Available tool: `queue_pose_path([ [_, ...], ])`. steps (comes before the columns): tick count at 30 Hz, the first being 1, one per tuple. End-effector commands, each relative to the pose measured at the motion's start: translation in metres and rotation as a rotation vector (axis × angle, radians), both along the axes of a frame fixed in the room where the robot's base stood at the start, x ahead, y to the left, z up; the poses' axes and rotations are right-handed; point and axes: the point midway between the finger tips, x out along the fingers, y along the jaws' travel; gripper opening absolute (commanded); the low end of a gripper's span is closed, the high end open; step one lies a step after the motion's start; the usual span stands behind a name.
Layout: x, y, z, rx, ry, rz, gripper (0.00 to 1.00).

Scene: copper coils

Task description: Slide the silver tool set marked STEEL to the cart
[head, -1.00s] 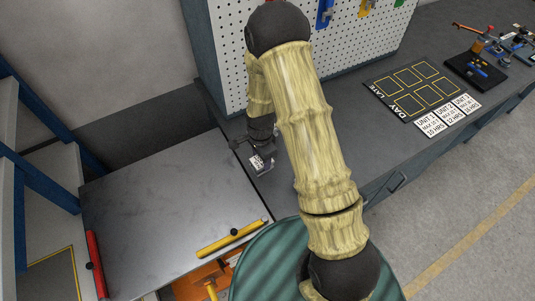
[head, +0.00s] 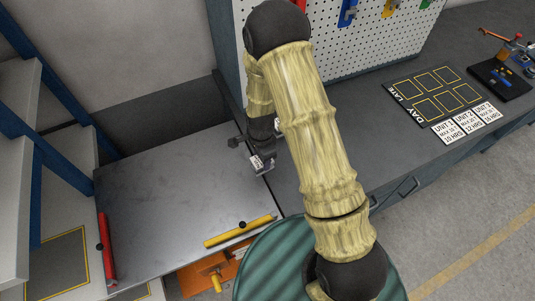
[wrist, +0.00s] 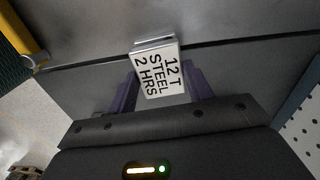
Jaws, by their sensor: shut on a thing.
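The silver tool set is in my gripper, with a white label (wrist: 158,72) reading "12 T STEEL 2 HRS" in the wrist view. My gripper (head: 259,160) is shut on it, with one dark finger on each side of the label. In the head view the tool set (head: 257,164) is at the seam between the grey bench and the cart's metal top (head: 170,190). Its silver far edge (wrist: 153,42) overlaps the seam in the wrist view. Whether it touches the surface below is hard to tell. My arm hides part of the bench.
A red bar (head: 107,249) and a yellow bar (head: 240,231) lie along the cart's edges. The cart top between them is clear. A perforated panel (head: 335,50) stands behind the bench. A schedule board (head: 425,95) and unit cards (head: 465,124) lie to the right.

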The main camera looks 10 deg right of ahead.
Motion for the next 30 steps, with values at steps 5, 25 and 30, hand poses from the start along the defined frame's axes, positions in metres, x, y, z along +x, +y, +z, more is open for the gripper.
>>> queue_pose_path([
  [5,-0.004,0.015,0.000,0.000,0.000,0.005,0.28],
  [25,-0.018,0.064,0.000,0.000,0.001,0.004,0.28],
  [30,-0.022,0.077,0.000,0.000,0.001,0.002,0.28],
])
